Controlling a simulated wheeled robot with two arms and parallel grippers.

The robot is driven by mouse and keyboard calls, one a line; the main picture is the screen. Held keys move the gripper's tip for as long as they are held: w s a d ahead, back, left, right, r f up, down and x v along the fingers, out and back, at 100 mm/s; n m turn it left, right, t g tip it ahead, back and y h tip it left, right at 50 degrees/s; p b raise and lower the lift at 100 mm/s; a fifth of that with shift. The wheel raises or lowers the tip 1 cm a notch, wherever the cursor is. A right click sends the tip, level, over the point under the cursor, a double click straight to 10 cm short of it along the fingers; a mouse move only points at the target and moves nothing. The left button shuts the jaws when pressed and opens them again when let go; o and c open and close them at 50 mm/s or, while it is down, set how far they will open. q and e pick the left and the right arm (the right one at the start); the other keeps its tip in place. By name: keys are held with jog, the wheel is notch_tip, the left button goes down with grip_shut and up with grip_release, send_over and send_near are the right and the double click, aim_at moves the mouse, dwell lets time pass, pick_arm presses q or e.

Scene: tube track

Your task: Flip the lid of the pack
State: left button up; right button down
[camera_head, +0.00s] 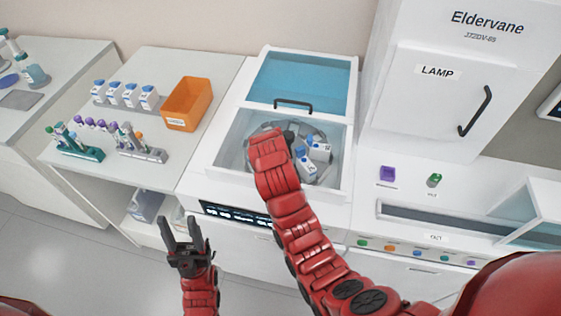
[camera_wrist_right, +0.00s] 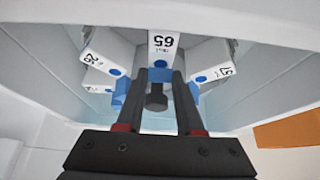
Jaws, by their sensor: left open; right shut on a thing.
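White packs with blue lids stand in a ring inside the open-topped basin; one grey-white pack (camera_head: 319,152) shows right of my right arm in the head view. In the right wrist view, a pack labelled 65 (camera_wrist_right: 162,45) is in the middle, with other packs (camera_wrist_right: 105,50) and (camera_wrist_right: 212,72) on either side. My right gripper (camera_wrist_right: 161,72) reaches into the basin, its fingertips shut at the blue end of pack 65; the exact contact is partly hidden. My left gripper (camera_head: 183,233) is open and empty, in front of the bench and away from the packs.
The basin (camera_head: 231,153) has a blue-tinted panel (camera_head: 302,80) with a black handle behind it. A dark knob (camera_wrist_right: 157,96) sits among the packs. An orange bin (camera_head: 187,103) and tube racks (camera_head: 143,150) stand on the left bench. A LAMP cabinet (camera_head: 433,95) stands right.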

jog(key=shift+s+f+t+b, duration=0.25)
jog(key=shift+t+b, duration=0.15)
jog(key=shift+b, duration=0.25)
jog(key=c, duration=0.5)
grip_release()
jog(key=shift+w, duration=0.1)
jog(key=shift+a+r, duration=0.1)
